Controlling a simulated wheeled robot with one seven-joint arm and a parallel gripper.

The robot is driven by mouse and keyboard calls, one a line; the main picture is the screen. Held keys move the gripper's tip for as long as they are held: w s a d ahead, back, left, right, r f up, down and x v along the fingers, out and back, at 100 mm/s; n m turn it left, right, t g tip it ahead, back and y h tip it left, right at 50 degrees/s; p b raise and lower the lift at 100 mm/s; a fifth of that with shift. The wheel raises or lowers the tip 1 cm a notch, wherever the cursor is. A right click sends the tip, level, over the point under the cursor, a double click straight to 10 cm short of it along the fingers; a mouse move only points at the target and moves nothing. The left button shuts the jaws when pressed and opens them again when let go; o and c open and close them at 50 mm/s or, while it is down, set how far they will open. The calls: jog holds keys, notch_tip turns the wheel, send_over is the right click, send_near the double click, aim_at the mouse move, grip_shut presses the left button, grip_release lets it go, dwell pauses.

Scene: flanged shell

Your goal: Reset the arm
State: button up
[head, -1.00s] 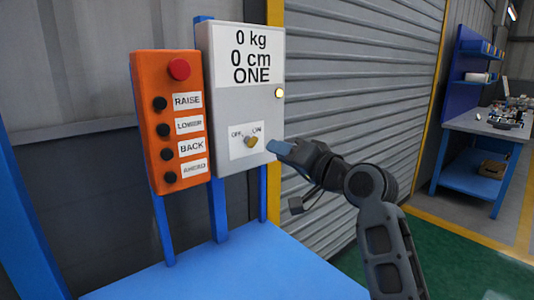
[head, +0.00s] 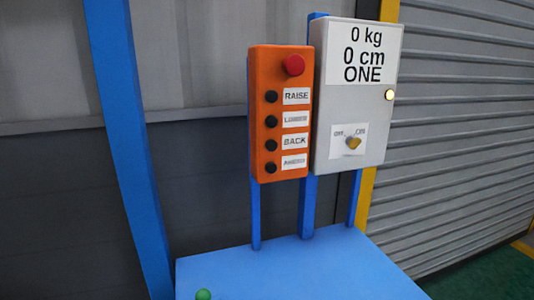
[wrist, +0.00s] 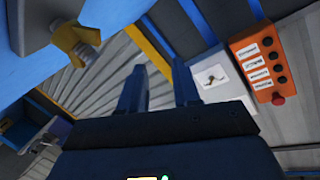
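My gripper (wrist: 159,90) shows in the wrist view with its two dark blue fingers apart and nothing between them. Beyond the fingers are the grey ribbed shutter and, to their right, the grey switch cabinet (wrist: 213,80). The arm and gripper are out of the head view. There the cabinet (head: 352,100) reads 0 kg, 0 cm, ONE, with a lit lamp (head: 389,94) and a yellow OFF/ON knob (head: 353,142). I cannot tell the knob's exact setting.
An orange button box (head: 280,115) with a red button stands left of the cabinet; it also shows in the wrist view (wrist: 262,62). A blue table top (head: 300,268) lies below, with a green knob (head: 203,294). A yellow part with a bolt (wrist: 76,45) is at the wrist view's upper left.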

jog(key=s+f+n+h, duration=0.1)
jog(key=s+f+n, duration=0.1)
jog(key=s, duration=1.5)
jog(key=s+a+r+n+g, duration=0.1)
jog(key=s+r, duration=0.4)
jog(key=s, duration=0.8)
jog(key=a+n, duration=0.1)
jog(key=n, duration=0.1)
jog(key=shift+s+n, duration=0.25)
jog(key=shift+n, duration=0.05)
